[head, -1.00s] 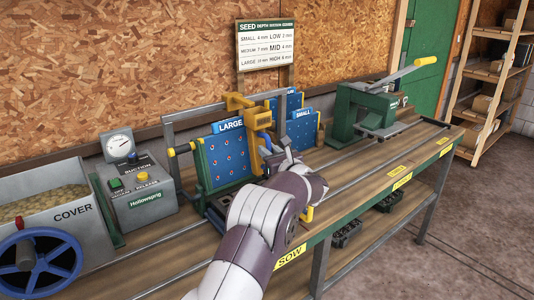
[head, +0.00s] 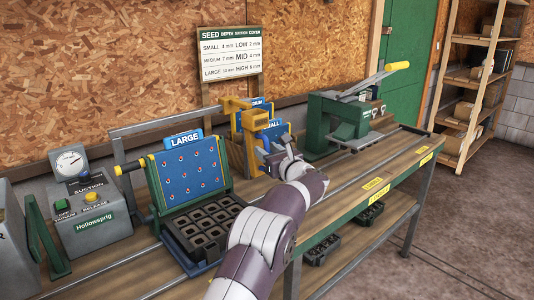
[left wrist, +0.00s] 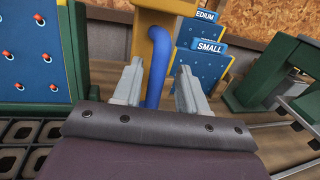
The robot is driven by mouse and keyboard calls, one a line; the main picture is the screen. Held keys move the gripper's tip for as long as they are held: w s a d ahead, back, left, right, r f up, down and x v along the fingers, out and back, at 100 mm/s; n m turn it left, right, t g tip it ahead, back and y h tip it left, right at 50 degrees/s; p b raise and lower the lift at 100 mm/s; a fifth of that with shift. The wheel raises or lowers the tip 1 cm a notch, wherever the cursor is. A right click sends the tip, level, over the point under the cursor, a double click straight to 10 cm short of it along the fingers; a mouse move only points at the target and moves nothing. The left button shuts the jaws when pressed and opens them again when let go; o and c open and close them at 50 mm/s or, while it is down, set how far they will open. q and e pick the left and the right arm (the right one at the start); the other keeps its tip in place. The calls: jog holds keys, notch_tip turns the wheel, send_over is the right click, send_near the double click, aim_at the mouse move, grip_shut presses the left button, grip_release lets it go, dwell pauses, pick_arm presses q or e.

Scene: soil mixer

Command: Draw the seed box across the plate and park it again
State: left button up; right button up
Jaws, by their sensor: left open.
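The yellow seed box (head: 253,122) stands upright just to the right of the blue LARGE seed plate (head: 191,170), clear of its face. In the left wrist view the box's yellow body (left wrist: 154,30) rises straight ahead, with a bent blue handle (left wrist: 158,65) in front. My left gripper (head: 274,156) is open at the box, and its two fingers (left wrist: 157,85) stand on either side of the handle with gaps showing. The LARGE plate is tilted upright behind a black cell tray (head: 203,232), and red-ringed spots dot its face. My right gripper is not in view.
Blue SMALL and MEDIUM plates (head: 272,127) stand behind the box. A green press (head: 335,125) with a yellow-tipped lever is to the right. The suction box (head: 90,208) with gauge is at left. The bench's right end (head: 405,150) is clear.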

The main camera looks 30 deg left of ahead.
pick_arm(q)
jog(key=shift+w+f, duration=0.1)
jog(key=shift+f, duration=0.05)
jog(key=shift+s+d, duration=0.2)
jog(key=shift+d, duration=0.05)
jog(key=b+v, duration=0.2)
jog(key=v, duration=1)
